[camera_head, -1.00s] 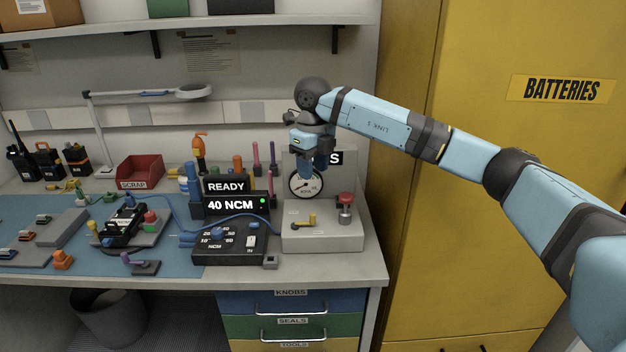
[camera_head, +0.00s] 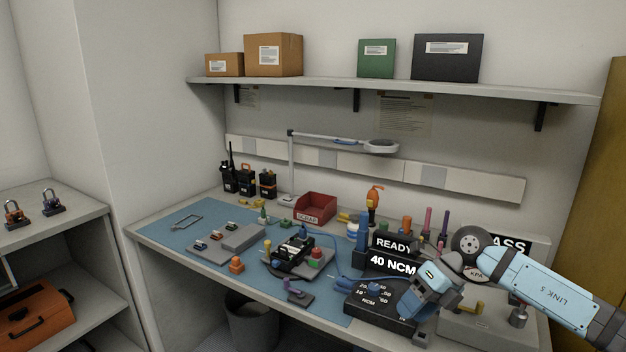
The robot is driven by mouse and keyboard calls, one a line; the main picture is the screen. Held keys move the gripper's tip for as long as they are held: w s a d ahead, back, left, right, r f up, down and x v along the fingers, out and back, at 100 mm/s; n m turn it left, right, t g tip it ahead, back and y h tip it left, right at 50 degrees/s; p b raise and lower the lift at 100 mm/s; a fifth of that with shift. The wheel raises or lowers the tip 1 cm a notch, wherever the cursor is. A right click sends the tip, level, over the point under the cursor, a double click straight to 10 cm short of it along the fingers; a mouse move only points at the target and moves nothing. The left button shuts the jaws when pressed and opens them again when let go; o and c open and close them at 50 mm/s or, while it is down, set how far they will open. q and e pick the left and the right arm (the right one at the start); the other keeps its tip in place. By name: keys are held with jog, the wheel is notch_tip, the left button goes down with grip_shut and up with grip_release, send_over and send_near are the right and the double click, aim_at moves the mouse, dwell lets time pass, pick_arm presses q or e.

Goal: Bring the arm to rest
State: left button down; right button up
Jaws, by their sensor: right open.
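My right arm comes in from the lower right. My right gripper (camera_head: 416,325) is open and empty, pointing down, and shows in front of the torque box (camera_head: 372,300) with its "READY 40 NCM" display (camera_head: 393,258). I cannot tell how close its fingers are to the box. The arm partly hides the grey test unit (camera_head: 478,330) and its gauge. My left arm and gripper are not in view.
The workbench has a blue mat (camera_head: 165,228) with a radio in a fixture (camera_head: 292,250). A red scrap bin (camera_head: 316,208), a lamp (camera_head: 380,146) and several radios stand behind. A shelf (camera_head: 330,86) with boxes hangs above. A side rack with padlocks (camera_head: 52,202) stands left.

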jog(key=s+a+f+m+t+y, duration=0.1)
jog(key=s+a+m+t+y, duration=0.1)
jog(key=s+a+m+y, duration=0.35)
jog(key=s+a+m+t+y, duration=0.2)
jog(key=s+a+y, duration=0.2)
jog(key=a+y, duration=0.4)
jog(key=s+d+f+m+t+h, duration=0.5)
jog(key=s+f+m+h, duration=0.4)
jog(key=f+m, duration=0.45)
jog(key=s+d+f+m+t+h, duration=0.3)
jog(key=s+d+f+m+h, duration=0.45)
jog(key=m, duration=0.95)
pick_arm(q)
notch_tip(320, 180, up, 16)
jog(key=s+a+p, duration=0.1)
jog(key=p, duration=2)
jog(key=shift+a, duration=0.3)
pick_arm(e)
notch_tip(320, 180, up, 14)
jog(key=s+h, duration=0.1)
jog(key=s, duration=0.1)
jog(key=shift+s+f, duration=0.15)
jog(key=shift+s, duration=0.05)
